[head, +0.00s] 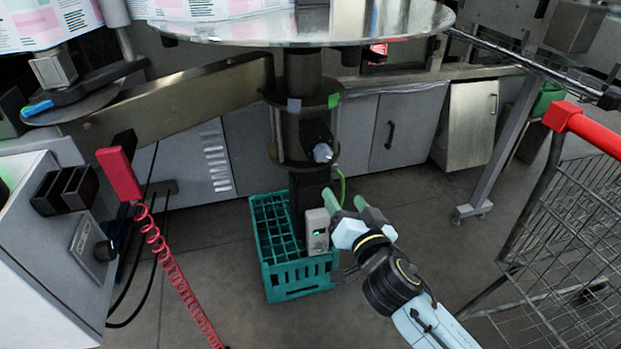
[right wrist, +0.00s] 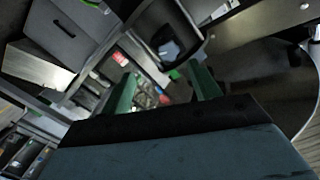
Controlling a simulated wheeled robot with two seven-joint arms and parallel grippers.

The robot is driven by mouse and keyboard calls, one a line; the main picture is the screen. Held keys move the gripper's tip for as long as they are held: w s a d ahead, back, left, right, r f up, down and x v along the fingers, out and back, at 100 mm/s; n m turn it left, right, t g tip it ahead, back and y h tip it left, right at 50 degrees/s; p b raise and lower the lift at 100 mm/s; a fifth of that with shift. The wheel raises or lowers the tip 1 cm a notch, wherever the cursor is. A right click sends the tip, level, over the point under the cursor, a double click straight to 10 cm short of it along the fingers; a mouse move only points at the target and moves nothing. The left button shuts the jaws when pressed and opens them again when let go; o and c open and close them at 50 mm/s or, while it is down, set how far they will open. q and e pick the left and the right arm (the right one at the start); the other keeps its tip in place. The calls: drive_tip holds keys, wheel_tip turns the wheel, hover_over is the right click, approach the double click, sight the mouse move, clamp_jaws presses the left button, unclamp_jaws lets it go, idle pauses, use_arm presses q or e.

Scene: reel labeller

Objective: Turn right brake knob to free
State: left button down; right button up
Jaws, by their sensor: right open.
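The brake knob (head: 322,152), a small light grey knob on a black mount, sits on the dark column (head: 290,130) under the round metal disc. A green tag (head: 334,101) and a grey tag (head: 294,105) are on the collar above it. My right gripper (head: 346,200) is open and empty, below and slightly right of the knob and apart from it. In the right wrist view the open green fingers (right wrist: 164,88) point towards a pale knob-like part (right wrist: 168,49) on a dark mount. The knob's exact setting cannot be read. My left gripper is not in view.
A teal crate (head: 300,277) stands on the floor below the column, with a grey box (head: 317,232) at its right side. A wire cart (head: 570,230) with a red handle is at right. A red handset (head: 120,174) with a coiled cord hangs at left.

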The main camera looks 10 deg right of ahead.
sight(324, 156)
drive_tip(key=shift+t, duration=0.3)
drive_tip(key=w, duration=0.3)
drive_tip(key=w+r+b, duration=0.1)
drive_tip(key=w, duration=0.3)
drive_tip(key=w+b, duration=0.1)
drive_tip(key=w, duration=0.2)
drive_tip(key=shift+w+a+r, duration=0.25)
drive_tip(key=shift+w+r, duration=0.1)
drive_tip(key=shift+r, duration=0.05)
drive_tip(key=shift+w+a, duration=0.1)
drive_tip(key=shift+w, duration=0.8)
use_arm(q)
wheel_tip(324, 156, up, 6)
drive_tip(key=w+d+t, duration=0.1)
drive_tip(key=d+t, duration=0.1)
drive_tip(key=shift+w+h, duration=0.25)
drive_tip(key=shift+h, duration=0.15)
use_arm(e)
drive_tip(key=shift+w, duration=0.35)
drive_tip(key=c, duration=1)
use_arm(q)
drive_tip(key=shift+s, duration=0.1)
